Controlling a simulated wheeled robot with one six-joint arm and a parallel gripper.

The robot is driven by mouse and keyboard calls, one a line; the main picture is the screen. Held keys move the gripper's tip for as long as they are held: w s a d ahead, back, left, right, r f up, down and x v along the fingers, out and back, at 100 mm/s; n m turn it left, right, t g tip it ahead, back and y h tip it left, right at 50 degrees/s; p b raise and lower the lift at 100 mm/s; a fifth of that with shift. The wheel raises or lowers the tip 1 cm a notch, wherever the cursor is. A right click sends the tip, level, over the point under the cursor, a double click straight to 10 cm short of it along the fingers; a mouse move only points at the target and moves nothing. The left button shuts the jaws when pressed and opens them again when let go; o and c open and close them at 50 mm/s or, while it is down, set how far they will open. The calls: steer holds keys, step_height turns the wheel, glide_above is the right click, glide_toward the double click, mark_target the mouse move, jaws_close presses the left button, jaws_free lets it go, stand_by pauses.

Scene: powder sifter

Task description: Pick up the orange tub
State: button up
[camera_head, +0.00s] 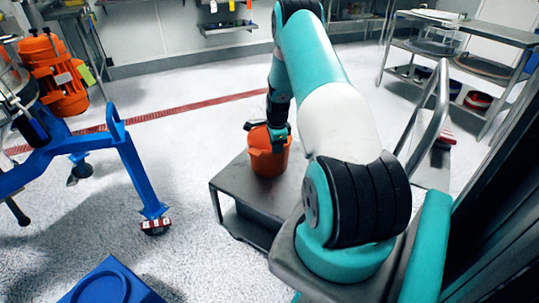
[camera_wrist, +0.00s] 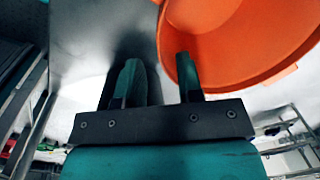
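The orange tub (camera_head: 267,160) stands upright on a low grey metal table (camera_head: 228,190) in the head view. My gripper (camera_head: 277,137) is down at the tub's rim, and it partly hides the tub's top. In the wrist view the tub (camera_wrist: 245,40) fills the upper right and its open mouth shows. There my gripper (camera_wrist: 160,72) has its two fingers apart with a clear gap. The right finger overlaps the tub's inside, and the left finger is outside the rim, over the table. I cannot tell whether either finger touches the wall.
A blue-legged machine (camera_head: 130,165) with an orange motor (camera_head: 55,75) stands at the left. A blue box (camera_head: 108,285) is at the bottom left. Metal shelving (camera_head: 470,65) and a cart with a rail (camera_head: 430,165) are at the right. The floor between machine and table is clear.

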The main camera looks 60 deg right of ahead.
mark_target(274, 159)
steer(key=f, duration=0.5)
steer(key=shift+w+d+f+b, duration=0.1)
steer(key=shift+w+d+b, duration=0.1)
steer(key=shift+w+b, duration=0.2)
steer(key=shift+c, duration=0.2)
jaws_close()
stand_by(0.8)
